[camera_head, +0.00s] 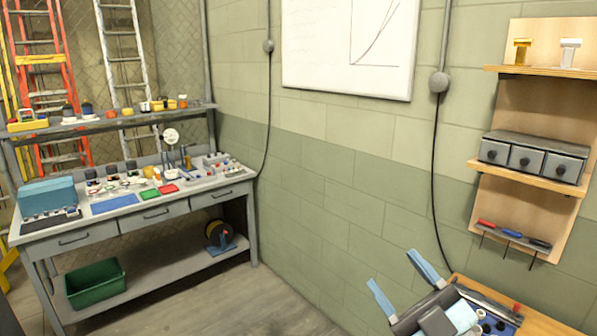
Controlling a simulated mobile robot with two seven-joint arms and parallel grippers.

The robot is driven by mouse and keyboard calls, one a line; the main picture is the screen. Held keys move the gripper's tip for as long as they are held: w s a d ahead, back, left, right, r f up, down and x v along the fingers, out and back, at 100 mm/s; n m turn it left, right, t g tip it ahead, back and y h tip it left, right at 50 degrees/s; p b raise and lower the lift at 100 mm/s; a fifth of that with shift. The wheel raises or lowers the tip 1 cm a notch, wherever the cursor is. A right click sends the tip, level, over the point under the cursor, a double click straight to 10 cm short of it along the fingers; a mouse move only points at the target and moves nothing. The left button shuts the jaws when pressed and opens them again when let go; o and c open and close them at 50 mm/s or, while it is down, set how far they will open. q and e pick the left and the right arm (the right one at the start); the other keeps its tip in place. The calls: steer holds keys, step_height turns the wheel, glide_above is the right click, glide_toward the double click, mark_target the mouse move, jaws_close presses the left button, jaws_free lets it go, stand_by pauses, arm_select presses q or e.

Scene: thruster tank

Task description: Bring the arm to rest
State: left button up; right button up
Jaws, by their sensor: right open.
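My right gripper (404,284) is at the lower right of the head view, its two blue-tipped fingers spread apart and pointing up and to the left. Nothing is between the fingers. It is in front of the green block wall, at the left side of a wooden-edged surface (546,325). Part of that surface is hidden behind the gripper and my arm. My left gripper is not in view.
A grey workbench (75,241) with many small items stands at the left, a green bin (95,285) on its lower shelf. A wooden wall rack (530,178) with drawers and screwdrivers hangs at the right. The floor (235,305) between looks clear.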

steer(key=s+d+f+m+g+h, duration=0.25)
steer(key=d+f+m+h, duration=0.3)
steer(key=f+h, duration=0.35)
steer(key=s+d+f+m+g+h, duration=0.1)
steer(key=d+f+m+g+h, duration=0.2)
steer(key=d+f+m+h, duration=0.55)
steer(key=s+a+f+g+y, duration=0.1)
steer(key=s+f+g+y, duration=0.1)
steer(key=s+f+g, duration=1.1)
steer(key=a+f+t+y, duration=0.1)
steer(key=a+f+t, duration=0.1)
steer(key=f, duration=0.4)
steer(key=w+a+f+t+y+b, duration=0.1)
steer(key=a+f+t, duration=0.1)
steer(key=f+t, duration=0.2)
steer(key=w+a+f+n+t+y, duration=0.1)
steer(key=a+f+t, duration=0.2)
steer(key=f, duration=0.4)
steer(key=shift+w+f+t+b, duration=0.15)
steer(key=shift+f+t+b, duration=0.2)
steer(key=shift+t, duration=0.2)
